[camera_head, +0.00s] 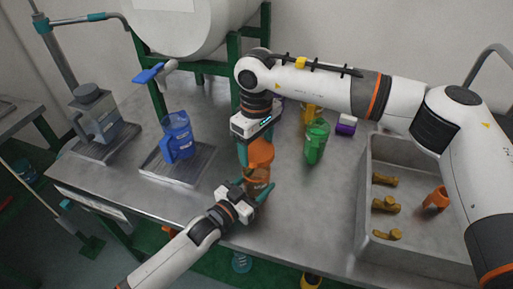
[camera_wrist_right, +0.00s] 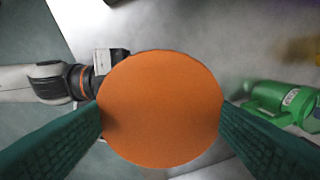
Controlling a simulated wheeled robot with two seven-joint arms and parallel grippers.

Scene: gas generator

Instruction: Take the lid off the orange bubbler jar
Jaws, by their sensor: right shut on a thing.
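The orange bubbler jar (camera_head: 257,176) stands upright near the front edge of the metal table. Its orange lid (camera_head: 260,152) is directly above the jar body; I cannot tell whether they touch. My right gripper (camera_head: 256,150) comes down from above and is shut on the lid. In the right wrist view the round orange lid top (camera_wrist_right: 160,108) fills the space between the two green fingers and hides the jar below. My left gripper (camera_head: 252,190) is low at the front, with its fingers on either side of the jar body; whether they press on it is unclear.
A green jar (camera_head: 316,141) stands to the right, also in the wrist view (camera_wrist_right: 285,101). A blue jug (camera_head: 177,137) stands on a tray to the left. A metal sink (camera_head: 363,210) at right holds several brass-coloured pieces and an orange part (camera_head: 436,199).

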